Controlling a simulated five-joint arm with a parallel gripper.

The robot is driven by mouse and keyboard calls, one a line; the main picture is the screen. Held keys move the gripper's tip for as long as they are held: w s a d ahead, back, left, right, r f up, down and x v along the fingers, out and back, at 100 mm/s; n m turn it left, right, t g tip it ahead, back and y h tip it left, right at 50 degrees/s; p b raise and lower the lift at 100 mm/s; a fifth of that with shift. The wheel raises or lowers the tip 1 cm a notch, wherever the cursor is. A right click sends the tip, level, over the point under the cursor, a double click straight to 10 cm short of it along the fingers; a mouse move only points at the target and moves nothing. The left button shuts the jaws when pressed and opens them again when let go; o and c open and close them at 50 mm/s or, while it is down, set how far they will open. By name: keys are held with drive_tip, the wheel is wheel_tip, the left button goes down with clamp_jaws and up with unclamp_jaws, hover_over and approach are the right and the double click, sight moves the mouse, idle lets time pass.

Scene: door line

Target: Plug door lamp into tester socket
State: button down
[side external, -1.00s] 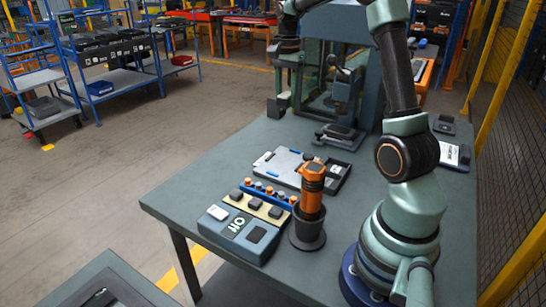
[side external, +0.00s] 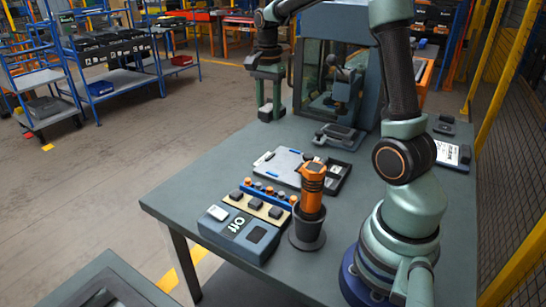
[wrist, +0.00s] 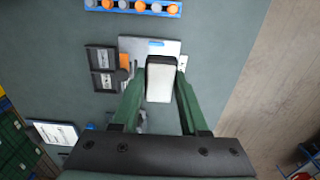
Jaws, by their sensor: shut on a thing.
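My gripper (side external: 265,103) is at the far left part of the table, above or near its edge. It is shut on a small white block with a dark end, apparently the door lamp (side external: 265,111). In the wrist view the lamp (wrist: 159,82) sits between the two green fingers, its dark end pointing away from the gripper. A blue-grey box with an "Off" display (side external: 237,225), apparently the tester, stands at the table's front left. The lamp is well apart from it. I cannot make out which opening is the socket.
An orange tool (side external: 312,186) stands in a dark cup right of the tester. A pale tray (side external: 280,166) lies behind, and a blue strip with orange and grey pegs (side external: 268,190) lies along the tester. A glass-fronted cabinet (side external: 335,70) stands at the back. Free tabletop lies left of the tray.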

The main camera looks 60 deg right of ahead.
drive_tip(key=s+a+f, duration=0.2)
drive_tip(key=a, duration=0.5)
drive_tip(key=s+a+f, duration=0.2)
drive_tip(key=a, duration=0.6)
hover_over(256, 234)
wheel_tip(256, 234, down, 4)
drive_tip(key=shift+s+a+f, duration=0.1)
drive_tip(key=shift+s+f, duration=0.05)
drive_tip(key=shift+f, duration=2.85)
drive_tip(key=shift+f, duration=1.1)
